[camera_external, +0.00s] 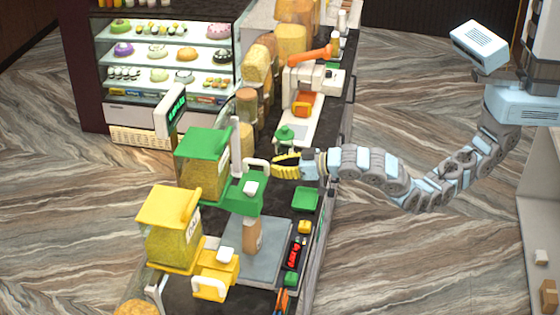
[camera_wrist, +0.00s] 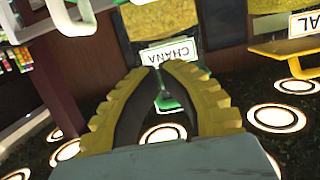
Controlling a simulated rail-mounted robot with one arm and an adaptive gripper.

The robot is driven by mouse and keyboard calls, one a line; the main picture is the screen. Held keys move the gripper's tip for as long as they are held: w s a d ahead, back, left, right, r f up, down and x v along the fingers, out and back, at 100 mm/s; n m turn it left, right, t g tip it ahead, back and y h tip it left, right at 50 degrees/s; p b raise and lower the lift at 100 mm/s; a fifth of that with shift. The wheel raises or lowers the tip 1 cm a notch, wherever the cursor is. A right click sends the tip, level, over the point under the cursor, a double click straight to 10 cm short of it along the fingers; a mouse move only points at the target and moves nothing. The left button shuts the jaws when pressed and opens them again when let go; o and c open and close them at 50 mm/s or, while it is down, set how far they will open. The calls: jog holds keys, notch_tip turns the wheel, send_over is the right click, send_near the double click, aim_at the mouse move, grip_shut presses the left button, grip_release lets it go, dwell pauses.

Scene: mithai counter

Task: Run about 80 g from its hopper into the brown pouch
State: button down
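The brown pouch (camera_external: 252,236) stands upright on a grey scale plate (camera_external: 268,268), under the outlet side of the green hopper (camera_external: 205,150). A yellow hopper (camera_external: 170,215) stands in front of it. In the wrist view a green-edged label (camera_wrist: 170,52) reading CHANA is straight ahead, beyond my fingertips. My gripper (camera_external: 275,165) is right beside the pale handle (camera_external: 256,166) on the green hopper's side; contact cannot be told. In the wrist view its yellow fingers (camera_wrist: 162,68) meet or nearly meet at the tips, with nothing visibly held. The pouch's inside is hidden.
Filled jars (camera_external: 258,62) and an orange-armed machine (camera_external: 305,75) stand farther back. A sweets case (camera_external: 165,60) is behind left. Floor right of the counter is clear.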

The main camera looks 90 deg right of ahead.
jog(key=p, duration=0.2)
send_over(255, 185)
jog(key=shift+f, duration=0.8)
jog(key=shift+a+f+p, duration=0.1)
jog(key=shift+f+p, duration=0.55)
jog(key=shift+f, duration=1.35)
